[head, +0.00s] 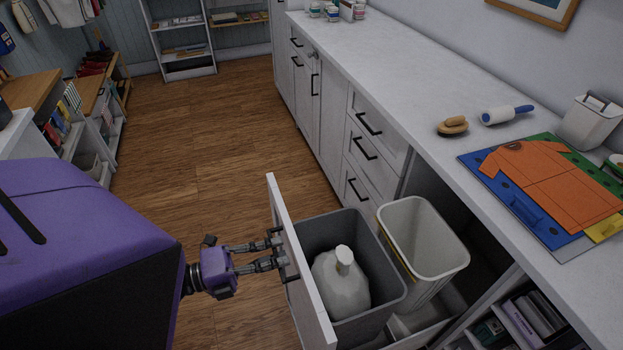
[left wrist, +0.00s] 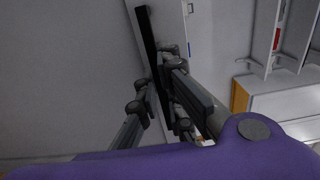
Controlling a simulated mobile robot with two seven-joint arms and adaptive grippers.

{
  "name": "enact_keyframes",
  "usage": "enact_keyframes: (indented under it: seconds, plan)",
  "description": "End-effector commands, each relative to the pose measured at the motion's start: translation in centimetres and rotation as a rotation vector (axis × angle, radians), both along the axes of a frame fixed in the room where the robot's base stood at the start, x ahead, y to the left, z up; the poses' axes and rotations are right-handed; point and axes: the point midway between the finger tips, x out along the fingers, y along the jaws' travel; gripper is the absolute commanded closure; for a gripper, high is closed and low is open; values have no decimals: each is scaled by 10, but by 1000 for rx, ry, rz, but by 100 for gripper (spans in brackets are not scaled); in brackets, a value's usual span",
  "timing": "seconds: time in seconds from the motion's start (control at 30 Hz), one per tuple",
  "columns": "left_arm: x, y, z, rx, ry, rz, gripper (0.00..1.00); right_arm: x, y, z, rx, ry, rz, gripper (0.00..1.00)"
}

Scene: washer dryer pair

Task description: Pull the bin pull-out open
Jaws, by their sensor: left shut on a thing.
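The bin pull-out stands out from the counter run, with its white front panel (head: 305,287) well clear of the cabinet. Behind the panel are a grey bin (head: 392,298) with a white jug (head: 343,287) in it and a white bin (head: 445,262). My left gripper (head: 281,252) is at the outer face of the panel, shut on its handle. In the left wrist view the dark bar handle (left wrist: 149,40) runs between the fingers of my left gripper (left wrist: 158,88). The handle is mostly hidden in the head view. My right gripper is not in view.
White drawers (head: 372,150) with black handles continue beyond the pull-out. The countertop (head: 400,90) holds a brush (head: 453,126), a lint roller (head: 507,114) and a coloured folding board (head: 545,190). The wooden floor (head: 200,150) is clear left of the panel.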

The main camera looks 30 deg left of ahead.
Motion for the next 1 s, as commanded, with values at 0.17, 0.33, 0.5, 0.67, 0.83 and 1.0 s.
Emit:
enact_keyframes:
  seconds: [0.17, 0.33, 0.5, 0.67, 0.83, 1.0]
  plan:
    - [-20, 15, -1, 0, 2, 3, 100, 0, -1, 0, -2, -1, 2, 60]
    - [-28, 21, 0, 1, 1, 3, 100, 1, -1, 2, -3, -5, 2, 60]
    - [-30, 23, 0, 0, 0, 3, 100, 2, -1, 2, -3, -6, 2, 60]
    - [-30, 23, 0, 0, 0, 3, 100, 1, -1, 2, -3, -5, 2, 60]
    - [-30, 23, 0, 0, 0, 3, 84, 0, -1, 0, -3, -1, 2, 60]
    - [-30, 22, 0, 0, 0, 2, 74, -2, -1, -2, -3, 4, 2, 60]
